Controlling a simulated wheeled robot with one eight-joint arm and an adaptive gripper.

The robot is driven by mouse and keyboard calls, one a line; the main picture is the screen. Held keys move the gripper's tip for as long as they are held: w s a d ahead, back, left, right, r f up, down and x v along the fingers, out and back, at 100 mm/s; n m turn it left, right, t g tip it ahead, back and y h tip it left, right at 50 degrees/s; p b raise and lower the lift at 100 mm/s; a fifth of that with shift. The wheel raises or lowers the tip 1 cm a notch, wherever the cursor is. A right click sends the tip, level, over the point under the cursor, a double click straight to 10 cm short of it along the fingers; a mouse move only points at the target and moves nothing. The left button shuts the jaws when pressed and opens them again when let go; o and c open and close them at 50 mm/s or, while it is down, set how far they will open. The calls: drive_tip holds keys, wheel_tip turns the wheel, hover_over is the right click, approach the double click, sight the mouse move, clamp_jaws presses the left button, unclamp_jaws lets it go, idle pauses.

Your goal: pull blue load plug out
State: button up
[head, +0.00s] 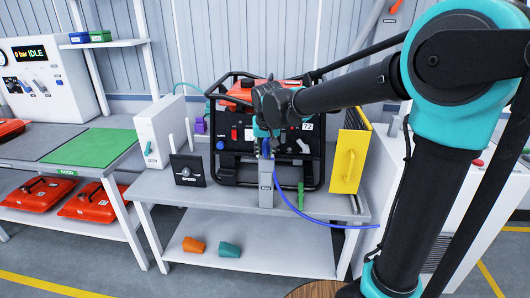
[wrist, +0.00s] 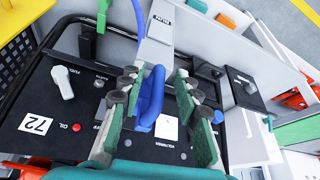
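The blue load plug (wrist: 151,97) shows in the wrist view between the two fingers of my gripper (wrist: 153,105). The fingers are apart, with a visible gap on the plug's right side; contact on the left is unclear. In the head view my gripper (head: 264,141) is at the front of the generator (head: 235,160), above a grey upright block (head: 265,190). Only a little of the blue plug shows there. Its blue cable (head: 318,221) hangs down and runs right. The plug's seat is hidden, so I cannot tell how deep it sits.
A black SPEED box (head: 187,170) and a white unit (head: 158,135) stand left of the generator. A yellow panel (head: 349,160) stands at its right. A green strip (head: 300,196) hangs near the bench front. Orange and teal pieces lie on the lower shelf (head: 285,255).

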drive_tip(key=v, duration=1.1)
drive_tip(key=shift+s+r, duration=0.2)
drive_tip(key=shift+r, duration=0.15)
drive_tip(key=s+d+f+m, duration=0.1)
drive_tip(key=s+d+f, duration=0.2)
drive_tip(key=d+f, duration=0.5)
drive_tip(key=s+d+f, duration=0.3)
drive_tip(key=d+f, duration=0.4)
drive_tip(key=d, duration=0.2)
drive_tip(key=s+d+f, duration=0.8)
drive_tip(key=s+f, duration=0.3)
drive_tip(key=shift+d+m+h, duration=0.3)
drive_tip(key=shift+d+m, duration=0.05)
drive_tip(key=shift+m, duration=0.05)
drive_tip(key=shift+f, duration=0.15)
